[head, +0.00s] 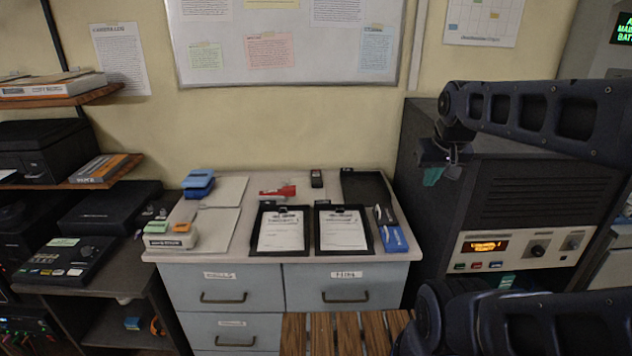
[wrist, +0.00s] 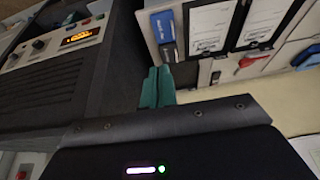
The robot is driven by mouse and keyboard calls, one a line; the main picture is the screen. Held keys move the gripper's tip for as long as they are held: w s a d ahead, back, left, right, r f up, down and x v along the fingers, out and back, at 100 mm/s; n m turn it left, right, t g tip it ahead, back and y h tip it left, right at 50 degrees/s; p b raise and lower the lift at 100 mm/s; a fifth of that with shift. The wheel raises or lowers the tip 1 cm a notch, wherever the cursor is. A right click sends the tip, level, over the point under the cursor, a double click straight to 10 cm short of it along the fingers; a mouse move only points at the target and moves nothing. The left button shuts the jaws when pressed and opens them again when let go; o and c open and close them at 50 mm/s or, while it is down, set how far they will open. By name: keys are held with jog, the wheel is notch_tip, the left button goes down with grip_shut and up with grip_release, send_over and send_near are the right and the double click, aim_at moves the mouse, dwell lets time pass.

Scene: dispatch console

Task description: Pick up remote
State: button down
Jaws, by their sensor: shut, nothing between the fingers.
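A small dark upright object (head: 316,178), which may be the remote, is at the back of the grey cabinet top, right of a red stapler (head: 277,192). It also shows as a small dark shape in the wrist view (wrist: 215,77). It is too small to identify surely. My gripper (head: 432,177) has teal fingers and hangs in the air right of the cabinet top, in front of the dark console. In the wrist view the fingers (wrist: 157,88) are together and empty, apart from every object.
Two clipboards (head: 283,231) (head: 343,231) lie at the front of the cabinet top. A black tray (head: 367,187) is behind them, and a blue item (head: 395,240) lies at the right edge. The tall console (head: 500,190) stands close on the right. A whiteboard (head: 288,40) hangs behind.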

dwell(0.4)
jog(key=c, duration=0.6)
grip_release()
jog(key=shift+c, duration=0.2)
